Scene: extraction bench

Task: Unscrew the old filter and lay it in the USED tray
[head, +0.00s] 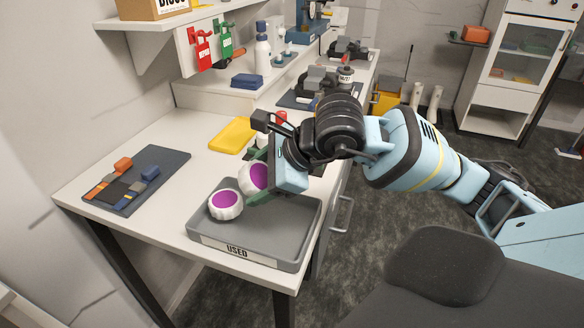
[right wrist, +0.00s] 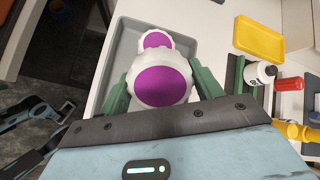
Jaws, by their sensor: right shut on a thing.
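The grey USED tray (head: 270,254) sits at the front end of the bench. A white ribbed filter with a purple face (head: 225,205) lies in its left part; it also shows in the right wrist view (right wrist: 155,39). My right gripper (head: 262,188) is over the tray's back part, its green fingers shut on a second white filter with a purple face (head: 254,177). In the right wrist view the held filter (right wrist: 160,86) sits between both fingers, partly covering the first one. Whether it touches the tray or the other filter I cannot tell.
A yellow tray (head: 232,135) is behind. The tray's front right is clear.

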